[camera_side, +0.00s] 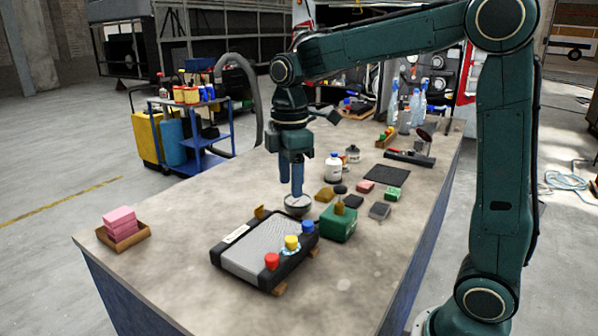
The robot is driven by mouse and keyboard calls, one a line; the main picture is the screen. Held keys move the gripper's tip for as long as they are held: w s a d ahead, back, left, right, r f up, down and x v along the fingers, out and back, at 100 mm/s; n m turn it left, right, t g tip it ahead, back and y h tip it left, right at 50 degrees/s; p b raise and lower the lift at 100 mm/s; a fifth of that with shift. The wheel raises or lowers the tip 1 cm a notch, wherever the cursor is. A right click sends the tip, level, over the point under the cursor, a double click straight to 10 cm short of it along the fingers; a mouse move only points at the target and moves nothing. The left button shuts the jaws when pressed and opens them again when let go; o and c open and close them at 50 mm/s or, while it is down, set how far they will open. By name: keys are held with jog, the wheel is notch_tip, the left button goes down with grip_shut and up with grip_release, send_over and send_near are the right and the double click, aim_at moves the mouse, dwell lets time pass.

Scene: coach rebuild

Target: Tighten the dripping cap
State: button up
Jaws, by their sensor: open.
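A dark block with a grey ribbed panel (262,248) lies on the workbench. Along its right side stand a red cap (272,262), a yellow cap (291,242) and a blue cap (307,226). A pale blue, wet-looking patch (290,252) shows around the foot of the yellow cap. My gripper (290,191) points down, open, behind the block and above the level of the caps. A small round grey-white dish (298,205) is just below its right finger; I cannot tell whether they touch. No cap is between the fingers.
A green container (338,223) stands close right of the block. Sponges, a white bottle (333,167) and a dark mat (386,174) lie farther right and back. A tray with pink sponges (122,232) is at left. The bench's (175,260) front left is clear.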

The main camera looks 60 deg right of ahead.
aim_at(291, 238)
notch_tip(291, 238, down, 14)
jog(key=shift+r, duration=0.2)
dwell(0.5)
jog(key=shift+c, duration=0.2)
jog(key=c, duration=1)
